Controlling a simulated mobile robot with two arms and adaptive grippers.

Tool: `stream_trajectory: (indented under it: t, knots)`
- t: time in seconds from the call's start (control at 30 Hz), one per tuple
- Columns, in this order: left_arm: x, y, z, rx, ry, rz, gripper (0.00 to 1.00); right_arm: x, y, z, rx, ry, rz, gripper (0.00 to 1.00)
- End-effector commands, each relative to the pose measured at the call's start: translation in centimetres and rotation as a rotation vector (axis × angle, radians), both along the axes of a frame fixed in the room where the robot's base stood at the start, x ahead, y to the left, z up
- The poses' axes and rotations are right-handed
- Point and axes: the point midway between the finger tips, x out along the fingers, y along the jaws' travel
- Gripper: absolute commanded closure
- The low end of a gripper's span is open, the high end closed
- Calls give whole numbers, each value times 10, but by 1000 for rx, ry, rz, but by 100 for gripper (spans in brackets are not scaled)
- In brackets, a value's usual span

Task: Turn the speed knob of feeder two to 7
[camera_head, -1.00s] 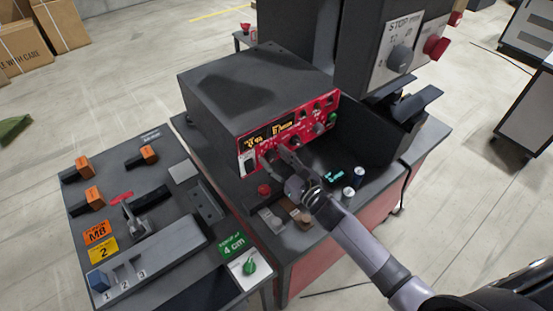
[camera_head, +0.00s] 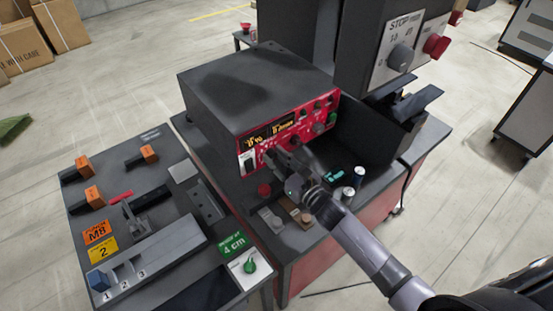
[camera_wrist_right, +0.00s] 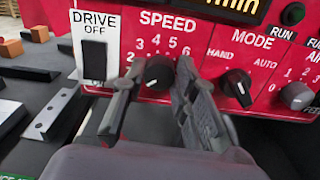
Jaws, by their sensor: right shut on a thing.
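The speed knob (camera_wrist_right: 158,72) is a black round knob under the word SPEED on a red panel (camera_wrist_right: 200,40). The numbers 2 to 6 show around it; a finger covers the area right of the 6. A small pale mark shows low on the knob, but I cannot tell which number it points to. My right gripper (camera_wrist_right: 155,80) is shut on the knob, one finger on each side. In the head view the right gripper (camera_head: 272,154) reaches the red front of the dark box (camera_head: 255,90). My left gripper is not in view.
Right of the speed knob is the mode knob (camera_wrist_right: 236,88), close to the right finger. A drive switch (camera_wrist_right: 95,60) marked OFF is on the left. Below the panel stand a red button (camera_head: 264,190) and small cylinders (camera_head: 348,194). A fixture table (camera_head: 150,215) is at left.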

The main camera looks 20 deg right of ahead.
Motion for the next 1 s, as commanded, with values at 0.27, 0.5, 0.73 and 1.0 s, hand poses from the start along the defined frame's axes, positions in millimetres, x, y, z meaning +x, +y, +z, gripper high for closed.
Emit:
stream_trajectory:
  t: [0.27, 0.5, 0.73, 1.0]
  knots:
    - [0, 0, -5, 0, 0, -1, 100, 0, -1, -1, 180, 66, -1, 100]
    - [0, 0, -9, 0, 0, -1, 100, 0, -2, -1, 394, 143, -1, 100]
    - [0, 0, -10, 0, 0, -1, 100, 1, -2, -1, 600, 218, -1, 100]
    - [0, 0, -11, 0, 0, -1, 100, 1, -3, -2, 841, 306, -1, 100]
